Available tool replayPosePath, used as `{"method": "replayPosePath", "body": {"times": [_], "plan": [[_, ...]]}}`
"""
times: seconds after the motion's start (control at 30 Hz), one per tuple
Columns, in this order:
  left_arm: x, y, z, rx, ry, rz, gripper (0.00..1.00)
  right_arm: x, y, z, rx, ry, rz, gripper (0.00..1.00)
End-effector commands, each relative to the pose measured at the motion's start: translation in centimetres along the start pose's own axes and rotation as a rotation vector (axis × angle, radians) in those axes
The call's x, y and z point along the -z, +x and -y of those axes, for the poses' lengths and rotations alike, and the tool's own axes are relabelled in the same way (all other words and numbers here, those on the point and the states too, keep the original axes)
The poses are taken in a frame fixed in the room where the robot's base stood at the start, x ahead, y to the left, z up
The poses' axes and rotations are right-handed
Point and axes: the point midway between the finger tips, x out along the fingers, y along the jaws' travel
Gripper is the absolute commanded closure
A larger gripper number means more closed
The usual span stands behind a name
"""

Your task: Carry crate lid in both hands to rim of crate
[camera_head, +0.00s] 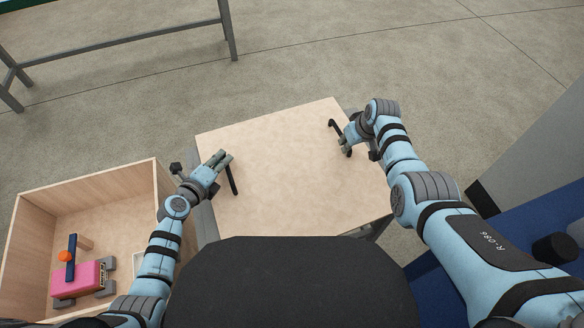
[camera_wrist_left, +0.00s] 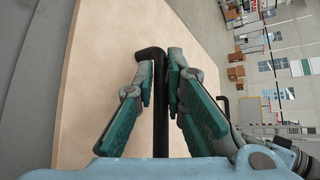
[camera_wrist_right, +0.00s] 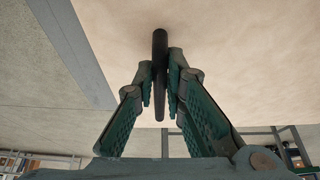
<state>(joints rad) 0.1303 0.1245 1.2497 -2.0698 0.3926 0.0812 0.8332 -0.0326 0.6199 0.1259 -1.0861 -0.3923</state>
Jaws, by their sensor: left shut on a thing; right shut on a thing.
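The crate lid (camera_head: 285,165) is a pale wooden board with two black bar handles, in front of me in the head view. My left gripper (camera_head: 224,163) is shut on the left handle (camera_head: 233,181), and the left wrist view shows this handle (camera_wrist_left: 160,105) between its fingers. My right gripper (camera_head: 346,140) is shut on the right handle (camera_head: 333,125), which the right wrist view shows (camera_wrist_right: 160,50) between the fingers. The open wooden crate (camera_head: 90,178) stands at the lower left, apart from the lid. My left arm hides part of its right side.
Inside the crate lie a pink block (camera_head: 78,279), a blue bar with an orange knob (camera_head: 71,257) and grey pieces. Grey framing (camera_head: 204,218) shows beneath the lid edges; contact is unclear. A grey metal frame (camera_head: 130,40) stands at the upper left. Blue and grey cabinetry (camera_head: 535,165) is at right.

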Motion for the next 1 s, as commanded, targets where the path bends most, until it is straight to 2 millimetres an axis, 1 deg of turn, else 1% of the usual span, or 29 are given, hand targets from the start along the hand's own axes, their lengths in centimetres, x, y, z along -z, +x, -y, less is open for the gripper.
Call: {"method": "replayPosePath", "body": {"times": [0.33,0.47,0.57,0.8,0.9,1.0], "plan": [[0.0,0.0,-0.1,-0.001,0.000,0.000,1.00,0.0,0.0,0.0,-0.001,0.001,0.000,1.00],[-0.2,-0.1,0.3,0.001,0.001,0.002,1.00,0.2,-0.3,-0.1,-0.002,0.001,-0.002,1.00],[-0.5,-0.5,1.0,0.001,0.001,0.002,1.00,0.5,-1.2,-0.1,-0.002,0.001,-0.002,1.00],[-1.9,-1.8,3.8,0.001,0.001,0.002,1.00,1.8,-4.3,-0.1,-0.002,0.001,-0.002,1.00],[-2.1,-2.0,4.3,0.001,0.001,0.002,1.00,2.1,-4.8,-0.1,-0.003,0.001,-0.002,1.00],[-2.1,-2.0,4.3,0.000,0.001,0.002,1.00,2.0,-4.8,-0.1,-0.003,0.001,-0.002,1.00]]}}
